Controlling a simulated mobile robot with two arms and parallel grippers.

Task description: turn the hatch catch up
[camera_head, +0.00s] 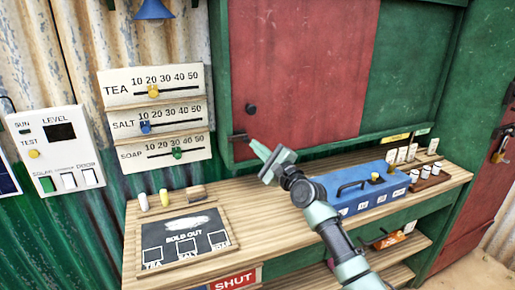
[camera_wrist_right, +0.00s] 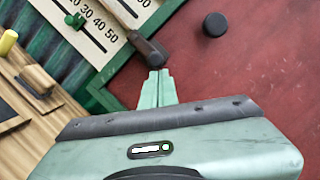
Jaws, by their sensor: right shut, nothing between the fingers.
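The hatch is a red panel (camera_head: 305,70) set in a green frame. Its catch (camera_head: 238,137) is a small dark bar at the panel's lower left edge, lying about level across the frame's edge. In the right wrist view the catch (camera_wrist_right: 148,48) is just beyond the fingertips. My right gripper (camera_head: 257,147) is shut and empty. Its tips are close to the catch's right end; I cannot tell whether they touch. In the right wrist view the shut fingers (camera_wrist_right: 158,76) point at that end. My left gripper is not in view.
A round black knob (camera_head: 251,109) sits on the panel above the catch. Slider boards (camera_head: 155,118) hang to the left. Below is a wooden counter (camera_head: 255,215) with a dark sign board (camera_head: 187,236), a blue box (camera_head: 357,190) and several white-topped pots (camera_head: 427,173).

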